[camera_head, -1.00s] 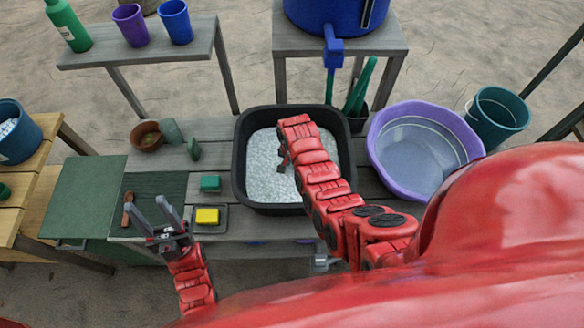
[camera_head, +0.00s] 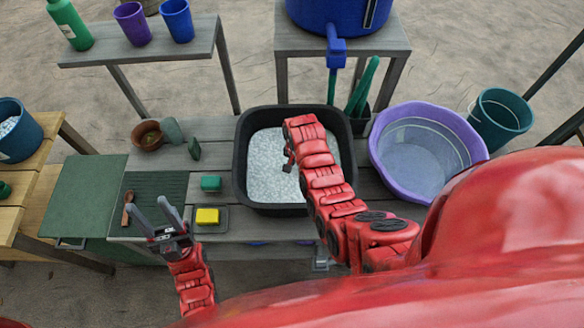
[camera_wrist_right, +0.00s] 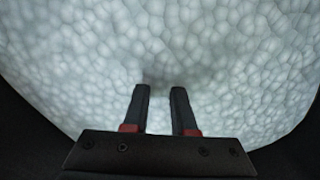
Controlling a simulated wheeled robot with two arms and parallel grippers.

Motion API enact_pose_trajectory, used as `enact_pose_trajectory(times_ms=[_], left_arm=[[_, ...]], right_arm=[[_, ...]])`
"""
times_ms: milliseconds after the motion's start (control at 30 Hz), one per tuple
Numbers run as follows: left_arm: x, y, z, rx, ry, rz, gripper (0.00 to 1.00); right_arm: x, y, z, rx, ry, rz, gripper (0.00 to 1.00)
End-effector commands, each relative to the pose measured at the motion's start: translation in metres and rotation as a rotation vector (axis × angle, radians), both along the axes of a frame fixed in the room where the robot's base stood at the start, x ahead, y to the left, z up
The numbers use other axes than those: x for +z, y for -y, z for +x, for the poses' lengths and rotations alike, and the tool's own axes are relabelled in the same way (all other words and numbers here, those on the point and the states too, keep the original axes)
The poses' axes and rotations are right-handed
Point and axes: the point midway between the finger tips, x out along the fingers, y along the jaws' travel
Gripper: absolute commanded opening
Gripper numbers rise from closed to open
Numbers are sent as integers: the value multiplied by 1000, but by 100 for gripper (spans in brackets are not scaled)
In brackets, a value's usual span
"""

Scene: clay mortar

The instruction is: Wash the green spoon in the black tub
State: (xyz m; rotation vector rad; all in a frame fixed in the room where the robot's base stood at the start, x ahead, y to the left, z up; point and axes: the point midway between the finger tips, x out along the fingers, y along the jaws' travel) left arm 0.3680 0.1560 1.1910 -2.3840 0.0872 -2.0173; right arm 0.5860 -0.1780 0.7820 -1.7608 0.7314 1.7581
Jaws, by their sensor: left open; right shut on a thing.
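The black tub (camera_head: 240,172) stands in the middle of the grey bench and is filled with whitish suds (camera_head: 268,165). My right gripper (camera_head: 289,160) reaches down into the tub. In the right wrist view its two fingers (camera_wrist_right: 160,92) are a little apart and their tips meet the suds (camera_wrist_right: 230,60). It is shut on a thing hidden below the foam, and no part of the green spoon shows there. My left gripper (camera_head: 157,208) is open and empty above the ribbed green draining board (camera_head: 170,187), left of the tub.
A purple basin (camera_head: 385,180) stands right of the tub. A yellow sponge (camera_head: 207,216) on a tray and a green block (camera_head: 211,183) lie to its left. Long green objects (camera_head: 362,88) stand in a dark holder behind it. A blue tank's tap (camera_head: 335,48) is at the back.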

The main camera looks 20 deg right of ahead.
Motion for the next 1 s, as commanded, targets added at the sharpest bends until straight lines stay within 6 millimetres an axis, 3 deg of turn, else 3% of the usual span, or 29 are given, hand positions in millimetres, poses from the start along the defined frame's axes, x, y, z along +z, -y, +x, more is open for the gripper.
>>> enact_pose_trajectory(times_ms=[467, 833, 1000], left_arm=[[-11, 0, 0, 0, 0, 0, 50], [-9, 0, 0, 0, 0, 0, 50], [-11, 0, 0, 0, 0, 0, 50]], right_arm=[[-1, -24, 6, 0, -3, 0, 0], [0, -1, 0, -1, -3, 0, 0], [-1, -3, 0, 2, -2, 1, 0]])
